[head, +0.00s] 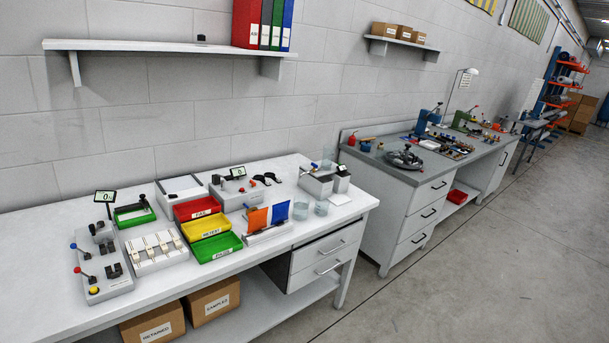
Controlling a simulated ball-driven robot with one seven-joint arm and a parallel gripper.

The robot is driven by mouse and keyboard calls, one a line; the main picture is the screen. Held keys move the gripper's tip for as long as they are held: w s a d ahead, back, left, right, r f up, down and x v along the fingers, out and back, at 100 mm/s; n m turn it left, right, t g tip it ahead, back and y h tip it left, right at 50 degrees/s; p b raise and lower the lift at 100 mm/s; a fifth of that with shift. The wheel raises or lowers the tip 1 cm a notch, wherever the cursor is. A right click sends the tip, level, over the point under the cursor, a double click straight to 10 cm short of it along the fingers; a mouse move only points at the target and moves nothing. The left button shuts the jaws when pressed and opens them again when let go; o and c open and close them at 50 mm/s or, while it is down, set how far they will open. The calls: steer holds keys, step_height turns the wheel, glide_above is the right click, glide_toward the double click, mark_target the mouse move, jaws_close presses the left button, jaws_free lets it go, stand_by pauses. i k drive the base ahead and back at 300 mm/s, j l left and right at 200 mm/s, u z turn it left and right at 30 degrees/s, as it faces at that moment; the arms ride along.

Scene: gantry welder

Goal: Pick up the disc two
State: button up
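I cannot make out a thing clearly marked as disc two. On the near white bench (40,235), an orange plate (257,219) and a blue plate (281,212) stand upright in a small light holder (268,234). A white block (157,252) with several small pale pieces in a row lies left of the trays. On the far grey bench a dark round device (404,158) sits near the front edge; its details are too small to tell. My gripper is not in view.
Red (196,208), yellow (204,227) and green (217,248) trays sit mid-bench. A grey fixture with levers (101,268) stands left. Clear cups (300,210) stand near the right end. A shelf (150,44) hangs above. The floor (440,290) at right is clear.

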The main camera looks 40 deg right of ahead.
mark_target(258, 177)
steer(key=i+l+z, duration=0.25)
steer(key=i, duration=0.15)
steer(key=i+l+z, duration=0.25)
steer(key=i, duration=0.2)
steer(key=i+z, duration=0.3)
steer(key=i, duration=0.15)
